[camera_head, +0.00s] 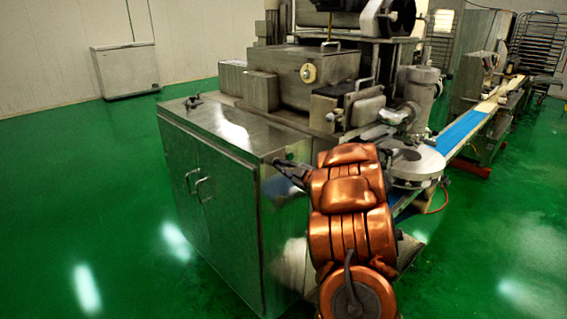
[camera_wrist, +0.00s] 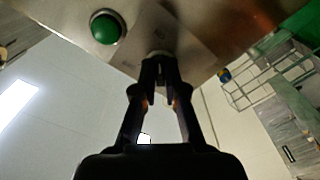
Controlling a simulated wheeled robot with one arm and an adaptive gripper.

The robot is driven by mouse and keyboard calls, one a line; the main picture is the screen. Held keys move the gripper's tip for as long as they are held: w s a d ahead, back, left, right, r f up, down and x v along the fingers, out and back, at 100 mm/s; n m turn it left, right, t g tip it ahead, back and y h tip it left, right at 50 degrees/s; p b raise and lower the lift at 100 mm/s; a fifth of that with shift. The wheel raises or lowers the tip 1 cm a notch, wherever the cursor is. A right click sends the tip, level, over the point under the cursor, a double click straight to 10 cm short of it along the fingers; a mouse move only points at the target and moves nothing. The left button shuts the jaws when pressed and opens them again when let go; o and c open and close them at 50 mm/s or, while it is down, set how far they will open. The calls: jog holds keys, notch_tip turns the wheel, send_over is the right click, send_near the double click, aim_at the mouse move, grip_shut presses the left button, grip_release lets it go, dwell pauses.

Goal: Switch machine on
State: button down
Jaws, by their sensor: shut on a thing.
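The steel encrusting machine (camera_head: 222,215) stands in the middle of the head view. In that view my gripper (camera_head: 284,168) reaches the upper edge of the cabinet's right side, small and partly hidden by my copper arm. In the wrist view my gripper (camera_wrist: 161,72) is shut on a small switch knob (camera_wrist: 158,54) on a pale plate fixed to the metal panel. The fingertips cover most of the knob, so its position cannot be told. A round green button (camera_wrist: 106,27) sits on the panel, left of the knob and apart from my gripper.
A conveyor with a blue belt (camera_head: 463,130) runs to the back right. A white chest (camera_head: 125,70) stands by the far left wall. A rack (camera_head: 535,45) stands at the far right. The green floor is clear left of the cabinet and at front right.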

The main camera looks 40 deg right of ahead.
dwell(0.5)
jog(key=c, duration=1.2)
grip_release()
jog(key=shift+c, duration=0.2)
jog(key=s, duration=1.2)
jog(key=shift+a, duration=0.1)
